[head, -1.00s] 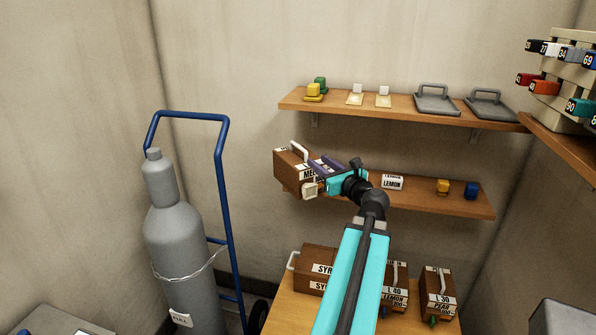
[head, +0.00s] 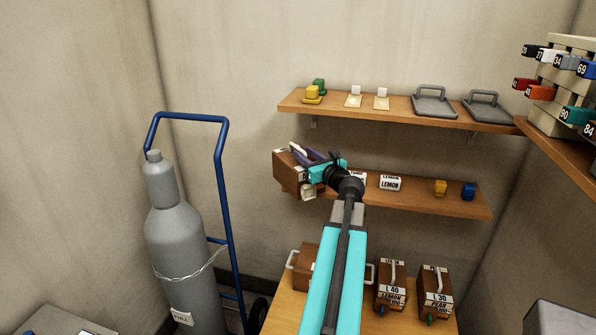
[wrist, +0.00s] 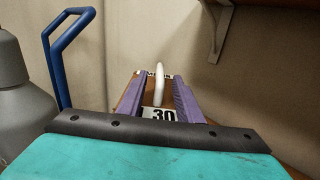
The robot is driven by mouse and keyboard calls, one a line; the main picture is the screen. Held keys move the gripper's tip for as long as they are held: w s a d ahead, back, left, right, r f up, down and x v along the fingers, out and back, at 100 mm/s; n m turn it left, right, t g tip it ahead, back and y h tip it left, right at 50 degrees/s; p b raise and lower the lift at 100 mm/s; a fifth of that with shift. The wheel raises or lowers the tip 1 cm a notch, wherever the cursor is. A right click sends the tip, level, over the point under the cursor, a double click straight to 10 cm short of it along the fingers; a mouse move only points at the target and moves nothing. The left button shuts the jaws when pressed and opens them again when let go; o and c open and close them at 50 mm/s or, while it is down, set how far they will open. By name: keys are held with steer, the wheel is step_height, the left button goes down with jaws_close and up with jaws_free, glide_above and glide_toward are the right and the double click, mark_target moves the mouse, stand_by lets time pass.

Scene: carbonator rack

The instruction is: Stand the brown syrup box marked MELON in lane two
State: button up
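A brown box (head: 284,172) with a pale handle is at the left end of the lower shelf, seen against the wall. Its label showed "ME" a second ago; in the wrist view the box (wrist: 150,87) shows a "30" label and a white handle. I cannot make out lane two.
The lower shelf (head: 420,202) carries a LEMON label block (head: 390,183), a yellow piece (head: 440,187) and a blue piece (head: 468,191). Brown LEMON (head: 391,288) and PEAR (head: 434,291) boxes stand on the table below. A gas cylinder (head: 180,240) on a blue trolley (head: 226,200) stands left.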

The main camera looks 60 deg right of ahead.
mark_target(291, 144)
stand_by(0.3)
steer(key=shift+w+d+r+p, duration=0.1)
steer(key=shift+w+d+p, duration=0.2)
steer(key=shift+w, duration=0.2)
steer(key=shift+p+x, duration=0.9)
steer(key=shift+x, duration=1.15)
steer(key=shift+a, duration=0.1)
steer(key=shift+c, duration=0.4)
jaws_close()
